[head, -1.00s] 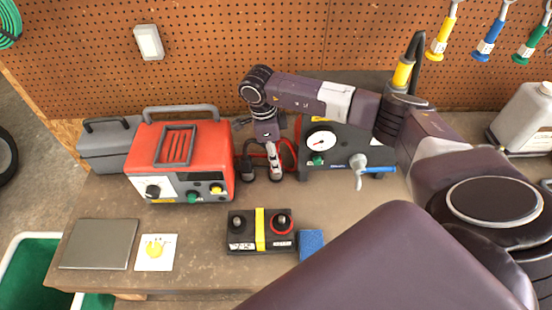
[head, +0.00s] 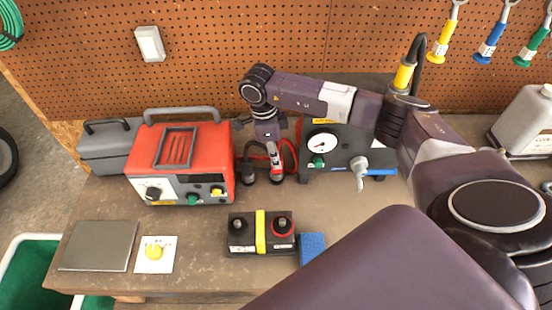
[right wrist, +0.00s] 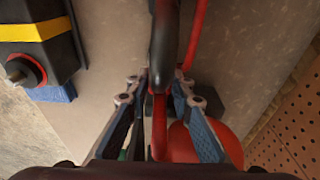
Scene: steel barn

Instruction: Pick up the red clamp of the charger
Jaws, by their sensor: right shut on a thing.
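The charger (head: 205,140) is a red box with a grey handle, on the left of the bench. My right gripper (head: 270,150) points down just right of it, beside the black clamp (head: 248,172). The red clamp (head: 277,177) is under my right gripper and partly hidden by its fingers. In the right wrist view, the two blue-grey fingers (right wrist: 161,95) are closed in on the red clamp's red and dark body (right wrist: 164,45), which runs between them. The clamp appears to be still low at the bench. My left gripper is not in view.
A black battery (head: 261,246) with a yellow strap stands in front, with a blue sponge (head: 312,246) beside it. A dark gauge box (head: 345,160) stands close on the right. Red cable loops behind the gripper. A pegboard (head: 220,50) closes the back.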

